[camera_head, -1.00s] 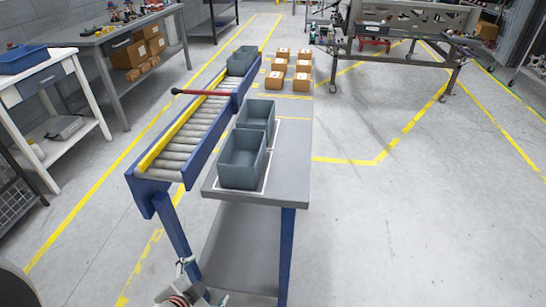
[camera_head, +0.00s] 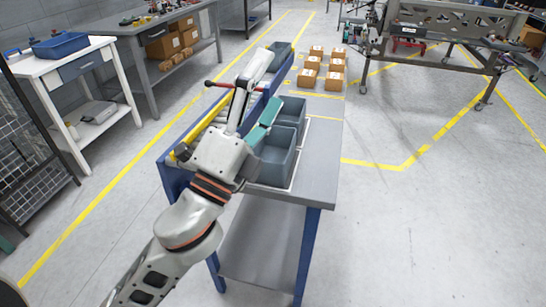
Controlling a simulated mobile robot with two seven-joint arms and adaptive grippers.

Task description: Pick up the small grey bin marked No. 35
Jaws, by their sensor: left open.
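Two small grey open bins stand one behind the other on the grey side table: a near bin (camera_head: 278,160) and a far bin (camera_head: 292,110). A third grey bin (camera_head: 281,48) sits at the far end of the roller conveyor. No number can be read on any of them, so I cannot tell which is No. 35. My left gripper (camera_head: 258,92) is open and empty, its fingers spread over the conveyor and the left side of the two table bins. It hides part of the near bin's left side. My right gripper is not in view.
The conveyor (camera_head: 202,128), with a red-ended bar (camera_head: 222,84) across it, runs along the table's left side. A white bench with a blue tray (camera_head: 60,46) is at left.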

